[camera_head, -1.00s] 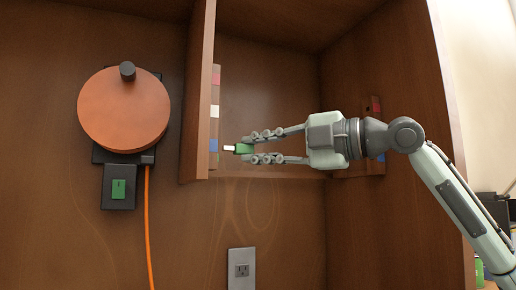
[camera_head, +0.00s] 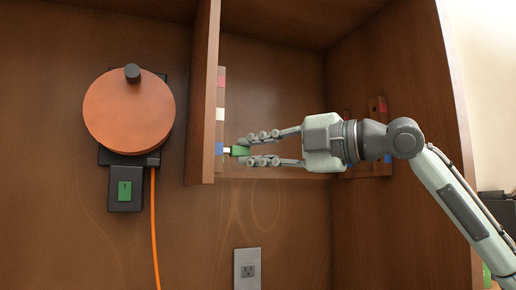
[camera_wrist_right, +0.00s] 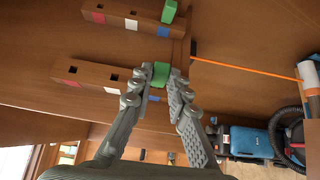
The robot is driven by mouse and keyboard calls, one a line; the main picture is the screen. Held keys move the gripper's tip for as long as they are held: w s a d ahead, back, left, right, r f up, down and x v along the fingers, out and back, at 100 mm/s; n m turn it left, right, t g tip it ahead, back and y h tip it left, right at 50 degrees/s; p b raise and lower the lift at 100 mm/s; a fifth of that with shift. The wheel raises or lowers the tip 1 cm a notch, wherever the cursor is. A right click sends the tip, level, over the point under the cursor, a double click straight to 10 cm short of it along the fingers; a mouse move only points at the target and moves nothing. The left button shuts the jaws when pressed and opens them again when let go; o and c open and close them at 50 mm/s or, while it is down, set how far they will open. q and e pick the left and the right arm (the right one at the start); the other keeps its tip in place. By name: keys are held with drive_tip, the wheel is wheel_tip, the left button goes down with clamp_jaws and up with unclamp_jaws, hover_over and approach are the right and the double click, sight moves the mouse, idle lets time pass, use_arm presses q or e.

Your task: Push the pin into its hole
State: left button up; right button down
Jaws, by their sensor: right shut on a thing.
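My right gripper (camera_head: 262,149) is shut on a green pin (camera_head: 240,151) with a white tip, held level and pointing left. The tip is right at the blue mark of a wooden strip (camera_head: 220,131) on the cabinet divider; I cannot tell whether it has entered a hole. In the right wrist view the pin (camera_wrist_right: 160,74) sits between the fingertips (camera_wrist_right: 160,88), over the blue end of the strip (camera_wrist_right: 96,75). Dark square holes show by the red and white marks; the one by blue is hidden. My left gripper is not in view.
A second strip (camera_wrist_right: 125,20) holds another green pin (camera_wrist_right: 169,11) at its blue end. An orange disc (camera_head: 128,111) with a black knob and a green switch (camera_head: 124,191) are left of the divider (camera_head: 204,90). An outlet (camera_head: 247,269) is below.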

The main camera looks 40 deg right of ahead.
drive_tip(key=shift+w+a+p, duration=0.15)
drive_tip(key=shift+a+p, duration=0.2)
drive_tip(key=shift+a, duration=0.4)
drive_tip(key=c, duration=1.4)
unclamp_jaws()
drive_tip(key=shift+d+f, duration=0.1)
drive_tip(key=shift+s+d+f, duration=0.1)
drive_tip(key=shift+s+d, duration=0.5)
drive_tip(key=shift+s, duration=0.15)
drive_tip(key=shift+s+d, duration=0.1)
drive_tip(key=shift+s, duration=1)
approach(238, 151)
drive_tip(key=v, duration=0.3)
drive_tip(key=shift+s+d, duration=0.2)
drive_tip(key=shift+d, duration=0.05)
